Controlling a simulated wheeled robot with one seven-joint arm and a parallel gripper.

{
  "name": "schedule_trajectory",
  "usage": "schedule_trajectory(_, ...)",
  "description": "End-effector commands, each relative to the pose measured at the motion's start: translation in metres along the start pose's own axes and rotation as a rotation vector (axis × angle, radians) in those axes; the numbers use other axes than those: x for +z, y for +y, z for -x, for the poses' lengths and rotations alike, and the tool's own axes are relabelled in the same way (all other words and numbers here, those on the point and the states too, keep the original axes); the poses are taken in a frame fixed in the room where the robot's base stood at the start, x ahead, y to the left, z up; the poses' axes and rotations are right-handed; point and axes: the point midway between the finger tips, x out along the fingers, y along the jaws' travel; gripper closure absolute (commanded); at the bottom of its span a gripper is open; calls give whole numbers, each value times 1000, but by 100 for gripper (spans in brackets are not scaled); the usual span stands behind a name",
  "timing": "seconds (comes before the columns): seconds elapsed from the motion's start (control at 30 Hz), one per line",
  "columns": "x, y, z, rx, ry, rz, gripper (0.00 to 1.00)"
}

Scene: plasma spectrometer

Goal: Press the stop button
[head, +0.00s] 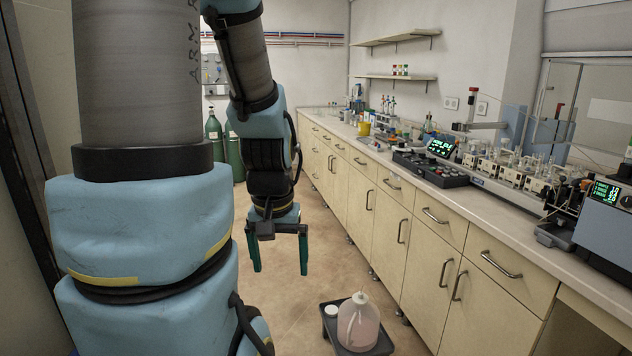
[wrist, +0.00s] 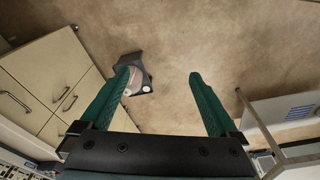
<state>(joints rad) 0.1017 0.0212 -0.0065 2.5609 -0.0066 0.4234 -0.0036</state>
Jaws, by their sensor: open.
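A black control box (head: 432,168) with a row of small knobs or buttons lies on the bench, beside a tilted screen with green digits (head: 440,147). I cannot tell which of its small parts, if any, is the stop button. My gripper (head: 280,268) hangs in the aisle left of the bench, pointing down, well apart from the control box and below the benchtop. In the wrist view my gripper (wrist: 160,75) has its two green fingers spread with nothing between them. The control box is not clearly seen there.
The bench (head: 470,208) with drawers runs along the right. Glassware and instruments crowd its top, with a second display unit (head: 606,193) at right. A jug (head: 358,325) stands on a dark floor tray. Green cylinders (head: 214,140) stand at the back.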

Motion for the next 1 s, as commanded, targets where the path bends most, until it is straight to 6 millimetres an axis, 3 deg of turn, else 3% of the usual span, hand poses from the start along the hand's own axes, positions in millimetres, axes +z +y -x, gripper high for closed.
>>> schedule_trajectory(0.07, 0, 0, 0, 0, 1, 0, 15)
schedule_trajectory(0.8, -1, 0, 0, 0, 3, -1, 98)
schedule_trajectory(1.0, -1, 0, 0, 0, 3, -1, 100)
